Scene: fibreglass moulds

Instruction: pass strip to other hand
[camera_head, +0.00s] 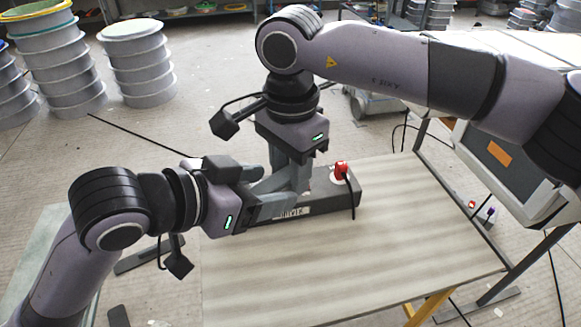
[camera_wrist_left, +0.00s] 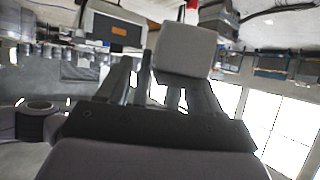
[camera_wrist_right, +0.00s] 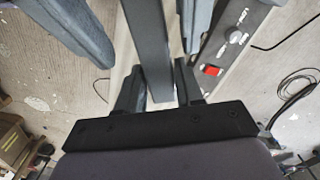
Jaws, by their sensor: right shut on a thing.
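The strip (camera_wrist_right: 148,40) is a flat dark-grey bar in the right wrist view, running away between the fingers of my right gripper (camera_wrist_right: 158,82). My right gripper is shut on it and points down in the head view (camera_head: 293,160). My left gripper (camera_head: 285,192) comes in from the left just below it. In the right wrist view, the left gripper's two fingers stand apart on either side of the strip, so it looks open. In the left wrist view, my left gripper (camera_wrist_left: 152,82) has its fingers spread. The strip is largely hidden by the grippers in the head view.
The table's front and right are clear. A case with an orange label (camera_head: 498,153) stands at right. Stacked grey moulds (camera_head: 138,65) stand on the floor at back left.

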